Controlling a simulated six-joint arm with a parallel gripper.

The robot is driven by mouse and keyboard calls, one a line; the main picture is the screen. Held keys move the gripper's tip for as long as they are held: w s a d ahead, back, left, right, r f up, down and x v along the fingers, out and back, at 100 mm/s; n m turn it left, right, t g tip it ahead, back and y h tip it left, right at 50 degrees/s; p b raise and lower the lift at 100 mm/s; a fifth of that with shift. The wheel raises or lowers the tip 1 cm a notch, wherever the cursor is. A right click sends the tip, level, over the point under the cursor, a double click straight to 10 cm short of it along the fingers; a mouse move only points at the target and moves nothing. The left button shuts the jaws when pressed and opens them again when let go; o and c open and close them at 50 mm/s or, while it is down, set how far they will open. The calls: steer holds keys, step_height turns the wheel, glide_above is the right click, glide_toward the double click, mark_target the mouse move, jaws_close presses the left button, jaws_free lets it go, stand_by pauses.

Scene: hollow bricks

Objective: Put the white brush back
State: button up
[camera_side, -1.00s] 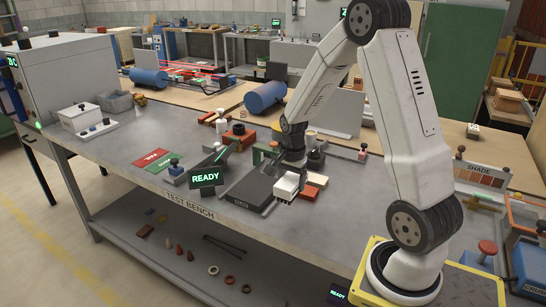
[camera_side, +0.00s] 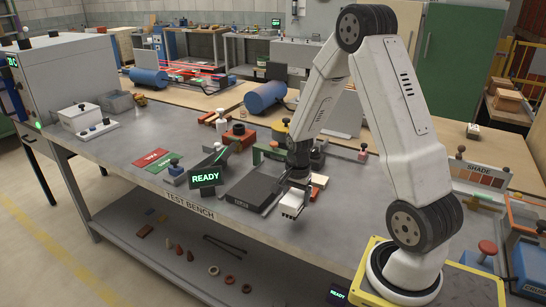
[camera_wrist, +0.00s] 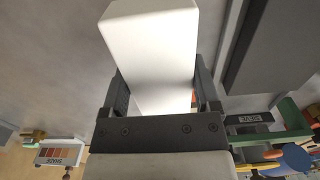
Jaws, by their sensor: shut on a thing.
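The white brush (camera_side: 291,203) looks like a plain white block in the side view. It is tilted and hangs near the front edge of the bench, to the right of a dark flat plate. My gripper (camera_side: 299,189) is shut on it. In the wrist view the white brush (camera_wrist: 150,45) fills the space between the two dark fingers of my gripper (camera_wrist: 160,88). Its underside and any bristles are not clear. I cannot tell how high it is above the bench.
The dark plate (camera_side: 256,189) lies left of the brush, with a READY display (camera_side: 206,177) beyond its left side. Red and green cards (camera_side: 153,159) lie further left. The grey bench top (camera_side: 345,205) is clear on the right.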

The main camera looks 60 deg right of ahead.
mark_target(296, 194)
steer(key=shift+f, duration=1.8)
steer(key=shift+f, duration=0.15)
steer(key=o, duration=1)
steer(key=shift+o, duration=0.2)
steer(key=shift+r, duration=6.15)
